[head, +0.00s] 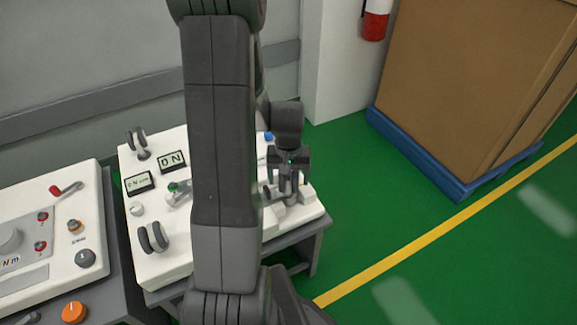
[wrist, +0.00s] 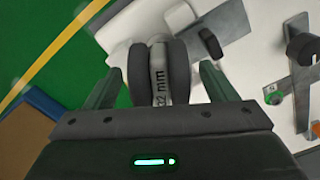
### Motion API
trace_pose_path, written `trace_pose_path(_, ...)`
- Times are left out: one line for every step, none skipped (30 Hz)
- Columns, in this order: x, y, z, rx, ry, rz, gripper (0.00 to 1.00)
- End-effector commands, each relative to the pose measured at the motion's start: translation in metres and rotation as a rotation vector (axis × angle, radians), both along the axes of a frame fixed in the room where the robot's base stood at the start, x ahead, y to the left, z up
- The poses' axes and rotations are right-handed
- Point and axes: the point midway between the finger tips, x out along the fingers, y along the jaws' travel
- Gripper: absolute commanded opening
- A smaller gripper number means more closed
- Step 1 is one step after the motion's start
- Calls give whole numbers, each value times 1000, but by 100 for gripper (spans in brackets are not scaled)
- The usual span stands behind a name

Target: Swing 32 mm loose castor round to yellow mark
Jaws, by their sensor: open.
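In the wrist view a castor with two dark wheels (wrist: 178,72) and a pale grey middle stands between my gripper's (wrist: 160,82) two greenish fingers. The middle carries lettering that ends in "2 mm"; its first character is unclear. The fingers are open, one on each side of the wheels, with a visible gap at each side. In the head view my gripper (head: 287,185) is over the right end of the white bench unit (head: 170,262), and the castor there is largely hidden by it. I cannot make out a yellow mark on the unit.
Two other dark twin-wheel castors, a far one (head: 137,142) and a near one (head: 152,238), stand on the unit's left part beside a "0 N" display (head: 172,161). A white control panel (head: 55,235) is at left. Green floor and a boxed blue pallet (head: 430,165) lie right.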

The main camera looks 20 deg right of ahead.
Motion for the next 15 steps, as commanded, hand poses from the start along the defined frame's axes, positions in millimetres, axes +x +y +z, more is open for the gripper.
trace_pose_path(0, 0, -7, 0, 1, 0, 78)
trace_pose_path(0, 0, -10, 1, 2, 0, 78)
trace_pose_path(0, 0, -13, 1, 2, 0, 78)
trace_pose_path(0, 0, -15, 0, 1, 0, 78)
trace_pose_path(0, 0, -17, 0, 0, 0, 78)
trace_pose_path(0, 0, -18, 0, -1, 0, 78)
trace_pose_path(0, 0, -19, 0, -1, 0, 78)
trace_pose_path(0, 0, -19, 0, -1, 0, 78)
trace_pose_path(0, 0, -19, 0, -1, 0, 78)
trace_pose_path(0, 0, -20, 0, -1, 0, 78)
trace_pose_path(0, 0, -20, 0, -1, 0, 78)
trace_pose_path(0, 0, -20, 0, -1, 0, 78)
trace_pose_path(0, 0, -19, 0, -1, 0, 78)
trace_pose_path(0, 0, -19, 0, -1, 0, 78)
trace_pose_path(0, 0, -19, 0, -1, 0, 78)
